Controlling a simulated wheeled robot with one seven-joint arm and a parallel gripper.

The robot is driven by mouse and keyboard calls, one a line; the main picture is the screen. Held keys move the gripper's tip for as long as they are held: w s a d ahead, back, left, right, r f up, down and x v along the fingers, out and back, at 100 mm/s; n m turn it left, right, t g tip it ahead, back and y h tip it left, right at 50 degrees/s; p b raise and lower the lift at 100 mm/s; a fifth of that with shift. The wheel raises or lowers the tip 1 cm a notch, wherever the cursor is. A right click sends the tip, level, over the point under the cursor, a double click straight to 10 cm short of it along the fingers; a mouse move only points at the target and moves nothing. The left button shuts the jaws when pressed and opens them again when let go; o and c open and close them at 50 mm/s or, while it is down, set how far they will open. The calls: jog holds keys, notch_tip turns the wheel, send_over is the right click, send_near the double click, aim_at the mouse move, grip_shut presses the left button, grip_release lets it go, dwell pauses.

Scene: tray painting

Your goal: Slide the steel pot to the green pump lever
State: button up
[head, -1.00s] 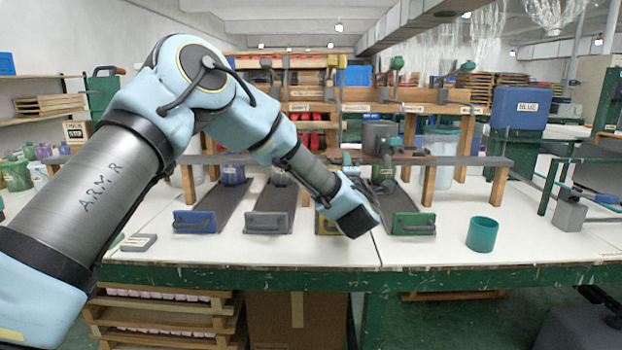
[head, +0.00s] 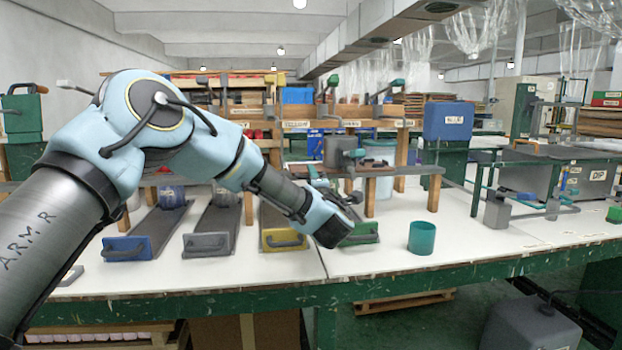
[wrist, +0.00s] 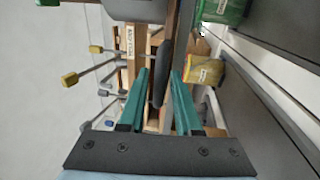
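The steel pot (head: 338,152) is a dark grey cylinder standing on the raised grey shelf, in front of the upper wooden ledge. A green-topped lever (head: 333,82) rises above the ledge behind the pot; a teal-handled lever (head: 397,83) stands to its right. My gripper (head: 318,176) is just left of and below the pot, partly hidden by my wrist. In the wrist view my two teal fingers (wrist: 160,88) are apart, with a dark bar, probably the pot's handle (wrist: 160,75), between them and gaps on both sides. Part of the pot (wrist: 135,10) shows at the top.
Blue (head: 126,248), grey (head: 208,243), yellow (head: 284,239) and green (head: 362,232) fronted trays lie on the white table below the shelf. A teal cup (head: 422,237) stands to the right.

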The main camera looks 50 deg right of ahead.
jog(key=shift+o, duration=0.8)
jog(key=b+v, duration=0.1)
jog(key=v, duration=0.9)
jog(key=shift+s+a, duration=0.3)
jog(key=shift+f, duration=0.1)
